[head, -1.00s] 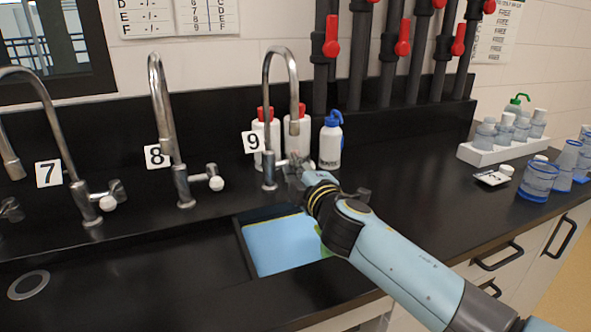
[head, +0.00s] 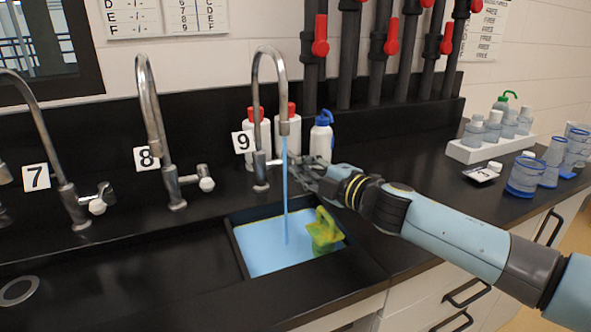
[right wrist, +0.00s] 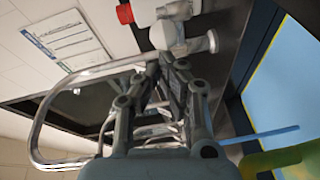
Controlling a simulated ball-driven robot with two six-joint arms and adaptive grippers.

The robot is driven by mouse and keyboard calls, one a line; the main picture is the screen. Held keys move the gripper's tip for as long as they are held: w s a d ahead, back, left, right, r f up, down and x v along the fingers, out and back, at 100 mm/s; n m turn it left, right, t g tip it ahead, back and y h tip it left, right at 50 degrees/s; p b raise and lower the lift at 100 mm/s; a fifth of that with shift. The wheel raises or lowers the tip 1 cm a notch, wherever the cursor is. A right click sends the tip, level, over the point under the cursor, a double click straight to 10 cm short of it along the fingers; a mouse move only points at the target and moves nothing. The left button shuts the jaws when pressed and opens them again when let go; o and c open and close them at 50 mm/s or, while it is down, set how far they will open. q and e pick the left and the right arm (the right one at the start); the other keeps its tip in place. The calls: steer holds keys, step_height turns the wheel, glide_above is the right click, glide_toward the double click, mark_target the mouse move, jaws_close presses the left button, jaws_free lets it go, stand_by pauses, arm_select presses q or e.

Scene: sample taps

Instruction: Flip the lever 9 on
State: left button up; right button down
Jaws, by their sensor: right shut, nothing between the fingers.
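The chrome tap 9 (head: 259,105) stands behind the sink, beside its number 9 label (head: 243,141). A blue stream of water (head: 285,205) runs from its spout into the sink. Its lever (head: 275,162) shows only in part at the tap's base, with my gripper next to it. In the right wrist view a white knob-ended lever (right wrist: 200,43) is just beyond the fingertips; I cannot tell whether they touch. My right gripper (head: 300,168) is shut and empty, just right of the stream; it also shows in the wrist view (right wrist: 174,62). My left gripper is not in view.
The sink (head: 262,250) looks blue inside and holds a yellow-green object (head: 324,232). Taps 8 (head: 152,110) and 7 (head: 45,130) stand to the left. Wash bottles (head: 320,138) stand behind tap 9. A white rack (head: 488,147) and blue beakers (head: 527,176) are at the right.

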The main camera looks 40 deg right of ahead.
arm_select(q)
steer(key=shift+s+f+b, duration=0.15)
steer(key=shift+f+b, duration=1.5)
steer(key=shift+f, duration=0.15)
arm_select(e)
steer(key=shift+s+d+n+g+y, duration=0.1)
steer(key=shift+d+n+g+y, duration=0.3)
steer(key=shift+d+n+y, duration=0.85)
steer(key=shift+d+n+g+y, duration=0.4)
steer(key=shift+d+n+y, duration=0.45)
steer(key=shift+d+y, duration=0.75)
